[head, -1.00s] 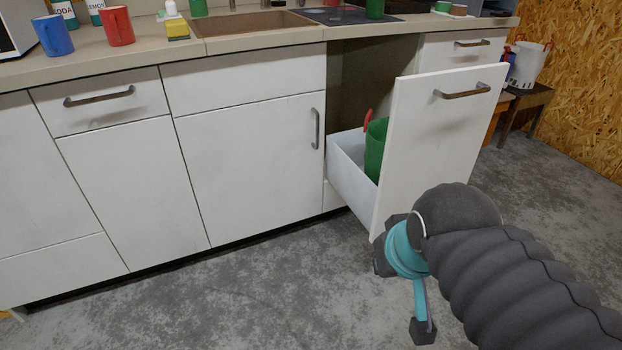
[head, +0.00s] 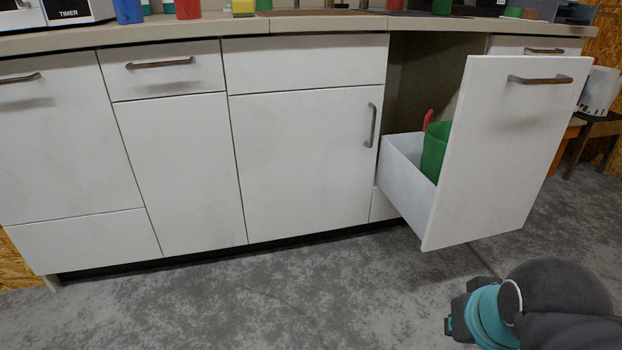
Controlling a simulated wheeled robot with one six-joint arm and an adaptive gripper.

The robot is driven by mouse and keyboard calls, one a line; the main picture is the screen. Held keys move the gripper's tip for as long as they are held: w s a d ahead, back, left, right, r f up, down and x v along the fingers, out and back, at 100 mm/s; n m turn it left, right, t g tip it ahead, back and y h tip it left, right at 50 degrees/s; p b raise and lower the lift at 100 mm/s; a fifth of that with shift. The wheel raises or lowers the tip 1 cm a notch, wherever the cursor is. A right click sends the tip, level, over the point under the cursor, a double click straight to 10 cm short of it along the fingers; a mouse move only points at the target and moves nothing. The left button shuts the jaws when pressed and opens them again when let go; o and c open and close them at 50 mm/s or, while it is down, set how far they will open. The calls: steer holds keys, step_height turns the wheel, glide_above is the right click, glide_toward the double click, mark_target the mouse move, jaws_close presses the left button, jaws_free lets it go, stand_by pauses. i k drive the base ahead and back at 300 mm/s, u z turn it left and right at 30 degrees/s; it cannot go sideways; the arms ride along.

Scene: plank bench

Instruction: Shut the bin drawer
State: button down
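The bin drawer (head: 510,150) stands pulled well out of the cabinet row at the right in the head view. It has a tall white front with a metal bar handle (head: 540,79) near its top. A green bin (head: 433,150) with a red item beside it sits inside, partly hidden by the front. My gripper (head: 458,318) is at the lower right, below and in front of the drawer front, and apart from it. Only part of it shows, and its fingers cannot be made out clearly.
The closed white cabinets (head: 300,160) run to the left of the drawer. The worktop (head: 190,30) above carries mugs and other items. A dark stool (head: 597,130) with a white container stands at the far right. The grey floor (head: 250,305) in front is clear.

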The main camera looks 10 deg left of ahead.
mark_target(512, 115)
steer(key=k, duration=1.3)
steer(key=u, duration=0.75)
steer(key=i, duration=1.6)
steer(key=z, duration=0.7)
